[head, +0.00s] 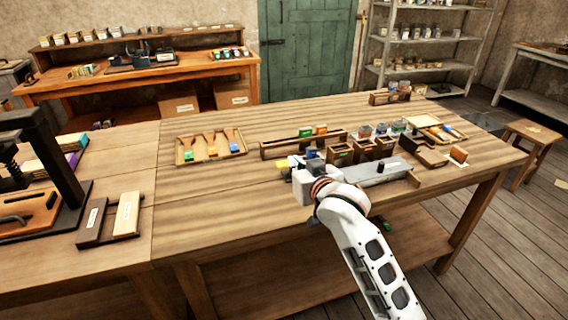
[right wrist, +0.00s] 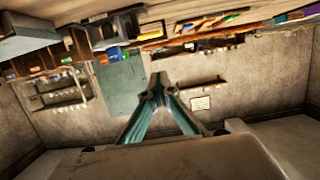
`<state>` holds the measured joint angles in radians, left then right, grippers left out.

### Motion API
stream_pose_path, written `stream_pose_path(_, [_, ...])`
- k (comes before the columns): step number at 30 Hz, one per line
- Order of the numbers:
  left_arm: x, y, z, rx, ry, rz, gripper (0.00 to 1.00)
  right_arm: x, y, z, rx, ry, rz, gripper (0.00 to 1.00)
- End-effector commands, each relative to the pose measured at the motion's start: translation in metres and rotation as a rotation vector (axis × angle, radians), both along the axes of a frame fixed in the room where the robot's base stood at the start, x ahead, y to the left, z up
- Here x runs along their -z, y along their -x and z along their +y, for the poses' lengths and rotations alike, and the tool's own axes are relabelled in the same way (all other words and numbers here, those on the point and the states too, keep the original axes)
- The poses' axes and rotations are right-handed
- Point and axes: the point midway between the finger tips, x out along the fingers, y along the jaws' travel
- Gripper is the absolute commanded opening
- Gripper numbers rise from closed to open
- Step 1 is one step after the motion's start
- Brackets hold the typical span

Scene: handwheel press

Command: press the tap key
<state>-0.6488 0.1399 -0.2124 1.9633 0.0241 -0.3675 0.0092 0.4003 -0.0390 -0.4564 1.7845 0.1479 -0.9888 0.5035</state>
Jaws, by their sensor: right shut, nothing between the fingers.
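My right gripper (head: 290,163) is over the front part of the middle table, its arm coming in from the bottom right. In the right wrist view its two fingers (right wrist: 158,80) meet at the tips, with nothing between them. A long grey metal unit (head: 372,173) with a small dark part on top lies just right of the gripper, near the table's front edge. I cannot tell for sure whether that dark part is the tap key. The hand and wrist hide some of the table around the fingertips. My left gripper is not in view.
Several small wooden bins (head: 340,155) stand behind the grey unit. A wooden tray (head: 211,147) with coloured pieces lies further left. A black press (head: 75,190) stands on the left bench. The table's middle left is bare. A stool (head: 533,132) stands at right.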

Motion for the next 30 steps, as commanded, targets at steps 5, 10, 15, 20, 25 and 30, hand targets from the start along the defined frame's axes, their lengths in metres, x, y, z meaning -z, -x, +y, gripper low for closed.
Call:
stream_pose_path(5, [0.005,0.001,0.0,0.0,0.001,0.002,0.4,0.005,-0.018,0.006,0.0,0.001,0.0,0.0])
stream_pose_path(10, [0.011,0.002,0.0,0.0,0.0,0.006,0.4,0.013,-0.046,0.015,0.0,0.003,0.0,0.0])
stream_pose_path(15, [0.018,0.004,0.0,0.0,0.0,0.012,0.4,0.02,-0.072,0.023,0.0,0.003,0.001,0.0])
stream_pose_path(20, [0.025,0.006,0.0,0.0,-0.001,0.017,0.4,0.03,-0.092,0.03,0.0,0.003,0.003,0.0])
stream_pose_path(25, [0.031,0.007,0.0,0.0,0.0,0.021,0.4,0.054,-0.09,0.029,0.0,0.002,0.003,0.0])
stream_pose_path(30, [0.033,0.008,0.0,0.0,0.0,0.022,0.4,0.063,-0.09,0.029,0.0,0.001,0.001,0.0])
